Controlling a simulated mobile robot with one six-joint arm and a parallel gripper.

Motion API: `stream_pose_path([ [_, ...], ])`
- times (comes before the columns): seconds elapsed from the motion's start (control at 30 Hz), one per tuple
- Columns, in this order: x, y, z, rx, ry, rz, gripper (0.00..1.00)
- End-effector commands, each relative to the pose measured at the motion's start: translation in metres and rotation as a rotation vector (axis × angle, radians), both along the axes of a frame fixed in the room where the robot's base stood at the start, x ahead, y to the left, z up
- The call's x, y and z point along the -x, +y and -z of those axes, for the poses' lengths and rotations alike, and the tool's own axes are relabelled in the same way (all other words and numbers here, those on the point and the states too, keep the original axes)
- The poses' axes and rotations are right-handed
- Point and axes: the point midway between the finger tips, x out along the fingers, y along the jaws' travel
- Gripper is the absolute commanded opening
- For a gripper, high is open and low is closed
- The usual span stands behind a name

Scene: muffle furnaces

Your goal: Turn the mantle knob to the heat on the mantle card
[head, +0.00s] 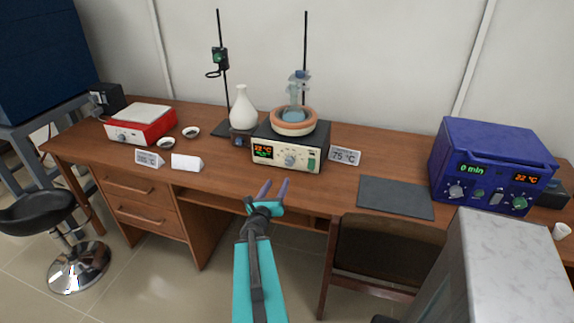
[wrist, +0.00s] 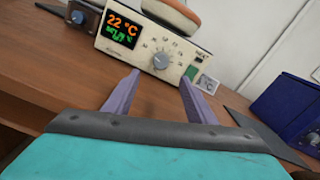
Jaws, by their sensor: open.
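The heating mantle (head: 289,152) is a cream box on the wooden bench, with an orange rounded top (head: 293,121) holding a glass flask (head: 296,107). Its grey-white knob (head: 289,160) is on the front panel and shows larger in the wrist view (wrist: 161,60). The display (head: 262,151) reads 22 °C in orange, with small green text below it. The mantle card (head: 345,156) stands just right of the mantle and reads 75 °C. My gripper (head: 274,188) is open and empty, in front of and below the mantle panel, apart from the knob. Its purple fingers also show in the wrist view (wrist: 155,90).
A red hotplate (head: 141,124), small dishes and two white cards (head: 186,162) are at the left. A white flask (head: 243,108) and stands are behind. A dark mat (head: 396,197) and blue furnace (head: 492,166) are at the right. A chair (head: 370,255) stands under the bench edge.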

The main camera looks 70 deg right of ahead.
Motion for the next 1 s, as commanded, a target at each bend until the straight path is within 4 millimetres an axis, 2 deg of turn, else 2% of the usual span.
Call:
stream_pose_path([
  [0.43,0.013,-0.007,0.000,0.000,0.000,0.020,0.51],
  [1.0,0.015,-0.019,0.004,0.000,-0.001,0.028,0.51],
])
